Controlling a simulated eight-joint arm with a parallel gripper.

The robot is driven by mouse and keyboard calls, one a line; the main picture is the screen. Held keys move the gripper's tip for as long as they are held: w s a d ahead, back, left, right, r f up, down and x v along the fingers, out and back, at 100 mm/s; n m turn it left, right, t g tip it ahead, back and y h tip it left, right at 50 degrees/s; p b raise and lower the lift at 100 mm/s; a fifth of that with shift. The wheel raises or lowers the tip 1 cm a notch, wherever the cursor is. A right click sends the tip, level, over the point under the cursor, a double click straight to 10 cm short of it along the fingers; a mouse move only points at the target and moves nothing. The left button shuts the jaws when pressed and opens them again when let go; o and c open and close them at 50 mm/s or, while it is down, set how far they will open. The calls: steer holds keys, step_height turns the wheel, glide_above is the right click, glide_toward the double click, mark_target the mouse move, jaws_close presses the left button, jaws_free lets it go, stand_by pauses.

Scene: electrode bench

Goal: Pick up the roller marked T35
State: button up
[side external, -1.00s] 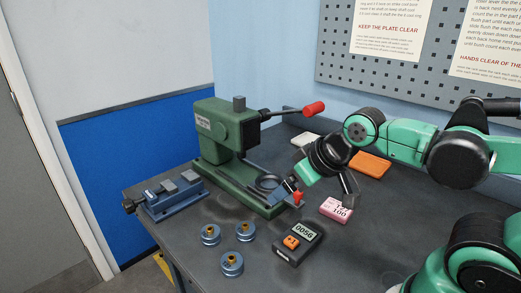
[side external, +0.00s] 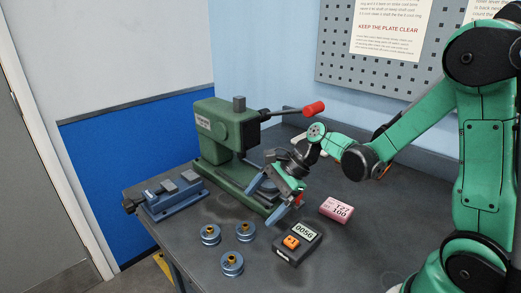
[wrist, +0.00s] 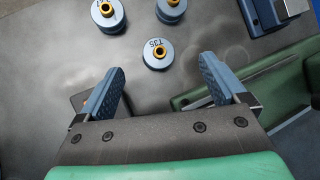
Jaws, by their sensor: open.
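Three blue-grey rollers with brass centres stand on the dark bench. In the wrist view the one marked T35 (wrist: 157,54) is nearest my gripper (wrist: 160,82), just beyond the open fingers and roughly centred between them. By layout it matches the right-hand back roller (side external: 245,231) in the side view. The other two show in the wrist view at upper left (wrist: 108,14) and top (wrist: 171,10); their marks are cut off or unreadable. In the side view my gripper (side external: 284,207) is tilted, empty and above the bench, right of and higher than the rollers.
A green press (side external: 222,135) with a red-knobbed lever stands behind my gripper. A blue vise (side external: 172,195) is at left. A meter reading 0056 (side external: 297,243) lies right of the rollers, and a pink box (side external: 335,210) is farther right. Bare bench lies in front of the rollers.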

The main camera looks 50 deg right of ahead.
mark_target(245, 225)
steer(key=f+m, duration=0.1)
steer(key=f+m+y, duration=0.1)
steer(key=m, duration=0.1)
steer(key=shift+w+d+m+y, duration=0.15)
steer(key=shift+w+m+y, duration=0.05)
steer(key=shift+m+y, duration=0.1)
steer(key=shift+x, duration=2.85)
jaws_close()
